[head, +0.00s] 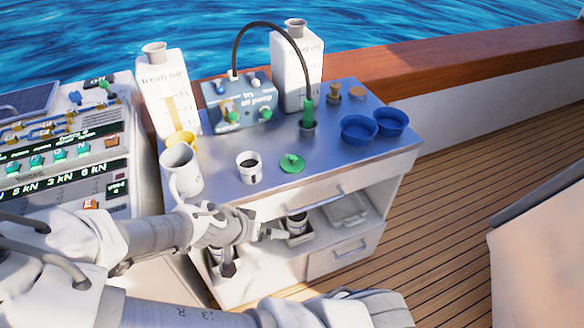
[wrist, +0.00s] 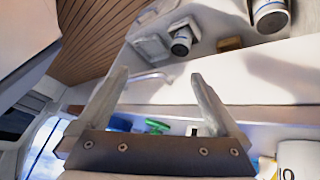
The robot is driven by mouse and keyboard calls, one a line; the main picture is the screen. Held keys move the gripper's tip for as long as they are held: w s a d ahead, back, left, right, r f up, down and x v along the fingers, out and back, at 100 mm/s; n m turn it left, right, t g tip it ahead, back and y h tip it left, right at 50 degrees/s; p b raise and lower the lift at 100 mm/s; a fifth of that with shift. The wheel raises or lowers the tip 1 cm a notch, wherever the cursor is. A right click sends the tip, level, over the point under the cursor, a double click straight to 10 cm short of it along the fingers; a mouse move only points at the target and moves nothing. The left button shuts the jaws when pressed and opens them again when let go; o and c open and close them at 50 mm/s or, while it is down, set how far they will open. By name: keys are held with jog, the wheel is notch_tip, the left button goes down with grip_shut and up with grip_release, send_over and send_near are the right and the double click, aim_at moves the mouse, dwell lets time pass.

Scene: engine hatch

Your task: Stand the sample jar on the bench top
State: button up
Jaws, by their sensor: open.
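A white jar with dark bands (head: 249,168) stands upright on the blue-grey bench top (head: 225,205), near its front edge. A similar jar (head: 297,223) sits on the open shelf below, in a small tray. I cannot tell which is the sample jar. My gripper (wrist: 158,78) is open with nothing between its fingers. It is at the bench front, by the shelf opening; the arm partly hides it in the head view.
A white mug (head: 181,170), a green knobbed lid (head: 292,163), two blue bowls (head: 358,131), a pump box (head: 237,100) and oil containers (head: 166,90) occupy the bench top. A drawer (head: 342,256) is below right. The wooden deck (head: 450,210) is clear.

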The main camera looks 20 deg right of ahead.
jog(key=s+a+r+n+g+y, duration=0.1)
jog(key=s+a+r+n+y, duration=0.1)
jog(key=r+y, duration=0.25)
jog(key=s+a+r+n+g+y, duration=0.1)
jog(key=s+a+r+g+y, duration=0.15)
jog(key=r, duration=0.35)
jog(key=s+d+r+n+t, duration=0.2)
jog(key=d+r+t, duration=0.1)
jog(key=r, duration=0.6)
jog(key=s+d+r+n+t, duration=0.2)
jog(key=d+r, duration=0.3)
jog(key=r, duration=0.4)
jog(key=shift+s+r+n+t+h, duration=0.15)
jog(key=shift+s+n+t+h, duration=0.3)
jog(key=shift+s, duration=0.15)
notch_tip(320, 180, up, 8)
jog(key=p, duration=0.8)
